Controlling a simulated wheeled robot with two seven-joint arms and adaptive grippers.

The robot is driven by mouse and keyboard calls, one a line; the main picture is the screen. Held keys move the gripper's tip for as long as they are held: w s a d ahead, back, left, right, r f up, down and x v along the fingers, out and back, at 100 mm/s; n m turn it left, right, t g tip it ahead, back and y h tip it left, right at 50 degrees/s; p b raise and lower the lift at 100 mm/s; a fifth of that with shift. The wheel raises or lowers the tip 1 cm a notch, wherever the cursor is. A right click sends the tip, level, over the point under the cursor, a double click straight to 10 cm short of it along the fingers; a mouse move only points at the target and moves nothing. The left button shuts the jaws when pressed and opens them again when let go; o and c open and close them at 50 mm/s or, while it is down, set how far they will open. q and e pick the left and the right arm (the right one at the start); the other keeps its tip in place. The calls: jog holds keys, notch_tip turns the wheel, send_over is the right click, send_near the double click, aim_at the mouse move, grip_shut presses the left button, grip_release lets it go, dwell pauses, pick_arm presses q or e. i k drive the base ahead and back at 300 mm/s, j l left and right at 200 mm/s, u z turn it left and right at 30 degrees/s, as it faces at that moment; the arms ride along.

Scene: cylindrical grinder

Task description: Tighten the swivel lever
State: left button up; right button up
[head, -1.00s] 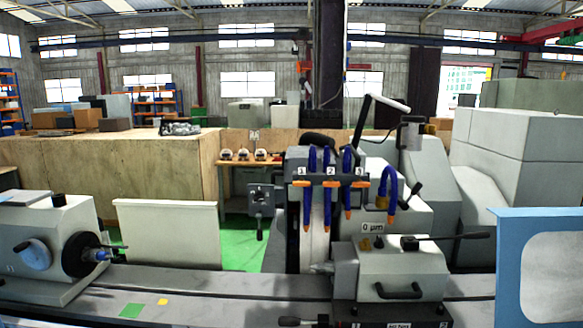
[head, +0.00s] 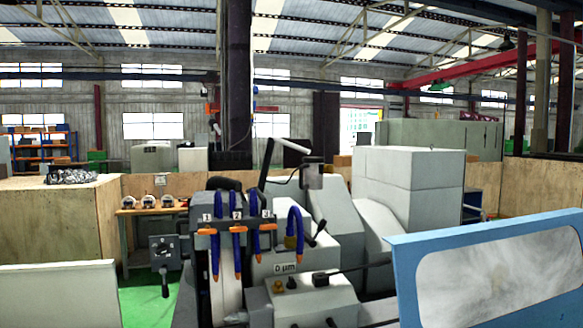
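Neither of my grippers is in view. The grey tailstock-like unit (head: 310,302) stands at the bottom centre, partly cut off by the lower edge. A long dark lever (head: 345,270) lies across its top and points right, its right end close to the blue-framed guard. A short black lever (head: 318,234) tilts up to the right behind it. Another dark lever (head: 165,283) hangs down from a grey control box (head: 165,251) at the left. I cannot tell which of these is the swivel lever.
Coolant hoses (head: 238,245) with orange nozzles hang in front of the wheel housing. The blue-framed guard (head: 490,270) fills the lower right. A pale panel (head: 60,293) stands lower left. Green floor (head: 146,300) shows between panel and machine.

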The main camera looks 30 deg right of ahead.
aim_at(312, 242)
jog(key=k+l, duration=0.45)
jog(key=l, duration=0.15)
jog(key=z, duration=0.95)
